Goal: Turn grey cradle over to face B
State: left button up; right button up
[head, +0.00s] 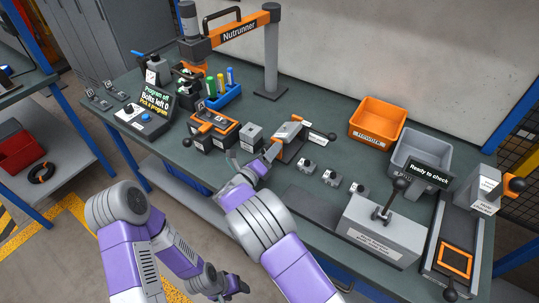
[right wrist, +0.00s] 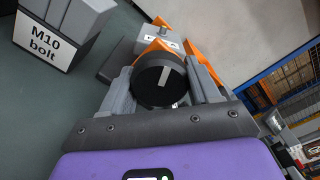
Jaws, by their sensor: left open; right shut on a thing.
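The grey cradle (head: 288,131) sits on the bench between orange supports, with a black-tipped handle (head: 327,135) on its right. Its body (right wrist: 160,40) also shows beyond the jaws in the right wrist view. My right gripper (head: 266,158) is at the cradle's near left end. In the right wrist view its fingers (right wrist: 165,85) are shut on a round black knob (right wrist: 158,82) with a pale mark. My left gripper (head: 236,286) is open, low in front of the bench and away from the cradle.
An M10 bolt box (head: 251,138) stands just left of the cradle, beside an orange-and-black fixture (head: 213,130). Small grey parts (head: 331,177) lie to the right. A lever box (head: 382,232), an orange bin (head: 377,122) and a grey bin (head: 420,152) stand further right.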

jog(key=shift+n, duration=0.8)
jog(key=o, duration=1)
jog(key=shift+p+v, duration=0.45)
jog(key=shift+v, duration=3.35)
